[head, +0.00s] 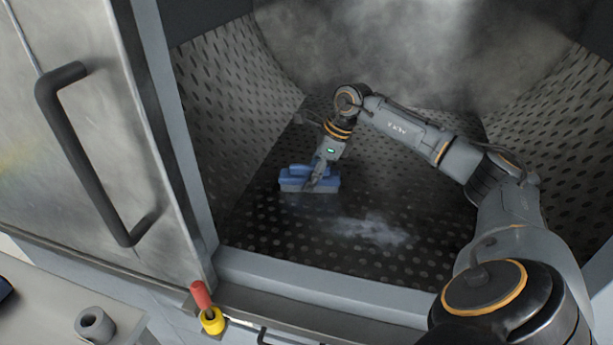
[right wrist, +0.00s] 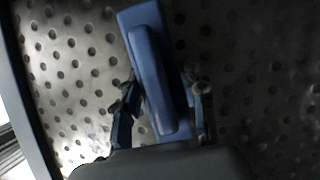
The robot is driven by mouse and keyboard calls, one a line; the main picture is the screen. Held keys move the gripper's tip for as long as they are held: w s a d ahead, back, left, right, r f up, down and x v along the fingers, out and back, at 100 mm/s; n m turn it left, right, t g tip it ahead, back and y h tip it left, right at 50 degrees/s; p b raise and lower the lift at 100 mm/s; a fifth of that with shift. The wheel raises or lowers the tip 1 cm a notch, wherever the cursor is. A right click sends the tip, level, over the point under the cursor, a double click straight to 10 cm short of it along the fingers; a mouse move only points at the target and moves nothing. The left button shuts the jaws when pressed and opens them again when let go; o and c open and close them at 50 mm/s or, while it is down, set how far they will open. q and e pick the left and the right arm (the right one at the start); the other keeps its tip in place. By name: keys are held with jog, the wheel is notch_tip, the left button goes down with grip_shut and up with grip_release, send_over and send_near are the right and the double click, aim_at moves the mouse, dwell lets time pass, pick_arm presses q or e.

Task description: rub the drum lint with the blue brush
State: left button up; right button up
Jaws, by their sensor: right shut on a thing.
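The blue brush (head: 296,177) is inside the perforated drum, low over its floor, with its grey underside facing down. My right gripper (head: 318,181) is shut on the brush. In the right wrist view the blue brush (right wrist: 152,75) stands between the two fingers of my right gripper (right wrist: 162,110). A pale patch of drum lint (head: 372,229) lies on the dark drum floor, to the right of the brush and nearer the opening. The brush is apart from the main patch. Whether its underside touches the floor I cannot tell. My left gripper is not in view.
The open metal door (head: 85,130) with its dark handle stands at the left. The front sill (head: 320,285) borders the opening. A red and yellow part (head: 207,312) sits at the sill's left corner. A grey roll-like piece (head: 95,325) stands at lower left. Perforated walls close in both sides.

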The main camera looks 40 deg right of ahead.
aim_at(326, 176)
jog(key=shift+s+d+f+b, duration=0.15)
jog(key=shift+s+d+b, duration=0.6)
jog(key=shift+s, duration=0.3)
jog(key=shift+s+d, duration=0.15)
jog(key=shift+s, duration=0.2)
jog(key=s+b, duration=0.1)
jog(key=s+d+b, duration=0.1)
jog(key=b, duration=0.1)
jog(key=shift+s+d+f, duration=0.15)
jog(key=shift+d, duration=0.1)
jog(key=shift+s+d+b, duration=0.15)
jog(key=shift+s+b, duration=0.3)
jog(key=shift+b, duration=0.25)
jog(key=shift+s+d+f+b, duration=0.1)
jog(key=shift+s+d+b, duration=0.35)
jog(key=shift+b, duration=0.5)
jog(key=s+b, duration=0.1)
jog(key=s+d+b, duration=0.1)
jog(key=shift+b, duration=0.4)
jog(key=shift+s+d+r+b, duration=0.15)
jog(key=shift+s+r+b, duration=0.1)
jog(key=shift+r+b, duration=0.1)
